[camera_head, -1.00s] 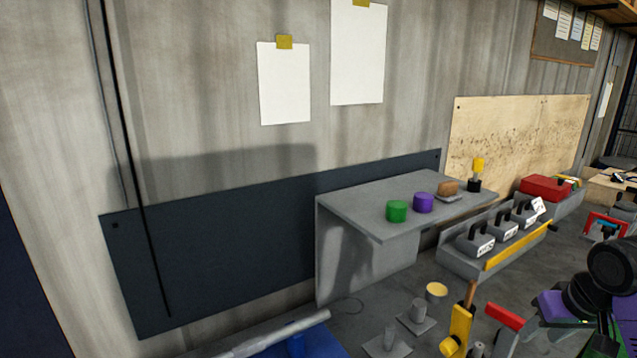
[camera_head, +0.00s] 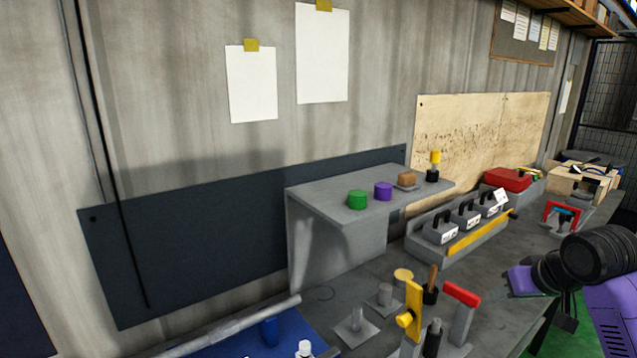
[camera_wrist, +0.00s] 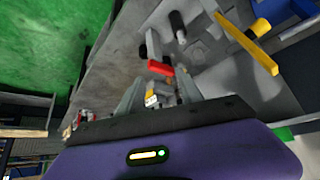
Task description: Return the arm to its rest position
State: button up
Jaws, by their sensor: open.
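My arm shows at the right edge of the head view, with its black joint and purple links over the bench. My gripper (camera_wrist: 158,90) shows in the wrist view as two grey fingers standing apart. I see nothing held between them, though small bench objects show behind the gap. In the head view the gripper (camera_head: 497,293) is small and partly merges with the bench, to the right of the red-topped grey post (camera_head: 461,295). A rest position is not marked in either view.
The grey bench (camera_head: 375,277) carries a raised shelf (camera_head: 330,197) with green (camera_head: 357,200) and purple (camera_head: 383,190) cylinders. A yellow upright (camera_head: 411,310) stands left of my gripper. Several handled grey blocks sit in a rack with a yellow bar (camera_head: 480,235). Green floor (camera_wrist: 50,45) lies beside the bench.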

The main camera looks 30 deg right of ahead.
jog(key=w+a+r+t+h, duration=0.2)
jog(key=w+r+t+h, duration=0.1)
jog(key=w+r+t, duration=0.45)
jog(key=a+f+m+t+h+b, duration=0.2)
jog(key=a+f+m+t, duration=0.15)
jog(key=a, duration=0.85)
jog(key=s+a+f+n+y+b, duration=0.1)
jog(key=s+a+f+n+y, duration=0.2)
jog(key=s+a+f, duration=0.3)
jog(key=s+a+f+n+g+y+b, duration=0.1)
jog(key=s+a+f+n+y+b, duration=0.1)
jog(key=s+a+f, duration=0.5)
jog(key=s+a+f+n+g+y+b, duration=0.1)
jog(key=s+a+f+n, duration=0.4)
jog(key=s+a, duration=0.9)
jog(key=s+f+y+b, duration=0.1)
jog(key=s+y, duration=0.1)
jog(key=s, duration=0.1)
jog(key=shift+a+f+y, duration=0.15)
jog(key=shift+a+y, duration=0.25)
